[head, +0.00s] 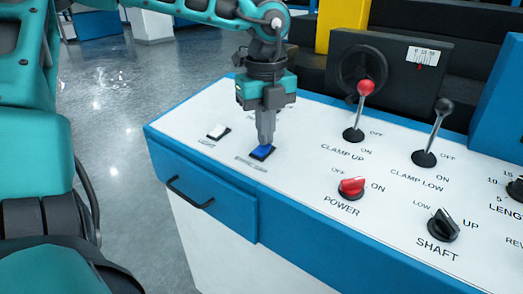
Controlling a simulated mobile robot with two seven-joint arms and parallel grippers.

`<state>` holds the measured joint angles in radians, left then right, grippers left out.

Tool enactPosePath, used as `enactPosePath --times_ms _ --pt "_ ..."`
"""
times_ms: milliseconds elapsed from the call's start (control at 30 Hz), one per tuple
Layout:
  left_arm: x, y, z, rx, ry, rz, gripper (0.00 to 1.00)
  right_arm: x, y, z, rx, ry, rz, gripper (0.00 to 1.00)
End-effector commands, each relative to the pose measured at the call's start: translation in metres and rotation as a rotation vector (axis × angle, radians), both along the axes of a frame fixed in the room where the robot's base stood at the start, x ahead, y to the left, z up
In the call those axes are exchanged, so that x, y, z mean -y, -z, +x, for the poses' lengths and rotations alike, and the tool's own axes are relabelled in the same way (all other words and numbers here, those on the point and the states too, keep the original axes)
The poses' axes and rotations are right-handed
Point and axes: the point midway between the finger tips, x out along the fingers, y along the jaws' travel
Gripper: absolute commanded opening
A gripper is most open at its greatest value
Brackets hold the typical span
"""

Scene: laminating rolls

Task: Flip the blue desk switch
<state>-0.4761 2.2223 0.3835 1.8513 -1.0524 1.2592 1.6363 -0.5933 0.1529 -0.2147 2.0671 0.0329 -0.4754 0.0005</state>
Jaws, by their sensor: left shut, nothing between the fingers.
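The blue desk switch (262,152) is a small rocker in a dark frame on the white sloped control desk (300,190). My left gripper (265,140) points down over it, shut and empty. Its fingertips are at the switch's upper edge and hide part of it; I cannot tell whether they touch it. I cannot tell which way the rocker is tilted. My right gripper is not in the head view.
A white rocker switch (217,131) sits left of the blue one. To the right stand a red-knobbed lever (366,88), a black-knobbed lever (443,107), a red power knob (351,187) and a black shaft knob (443,226). A drawer handle (190,192) is on the desk's blue front.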

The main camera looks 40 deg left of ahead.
Motion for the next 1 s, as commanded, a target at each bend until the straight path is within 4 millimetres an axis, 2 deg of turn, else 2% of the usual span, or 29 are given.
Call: enactPosePath --times_ms 133,333,1000 --pt "0.000 0.004 -0.001 -0.004 0.000 0.000 0.00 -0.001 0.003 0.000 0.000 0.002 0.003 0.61" --pt "0.000 -0.001 -0.001 -0.004 0.000 0.001 0.00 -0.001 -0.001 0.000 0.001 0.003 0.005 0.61" --pt "0.000 -0.054 -0.001 -0.003 0.000 0.001 0.00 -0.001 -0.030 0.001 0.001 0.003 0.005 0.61"
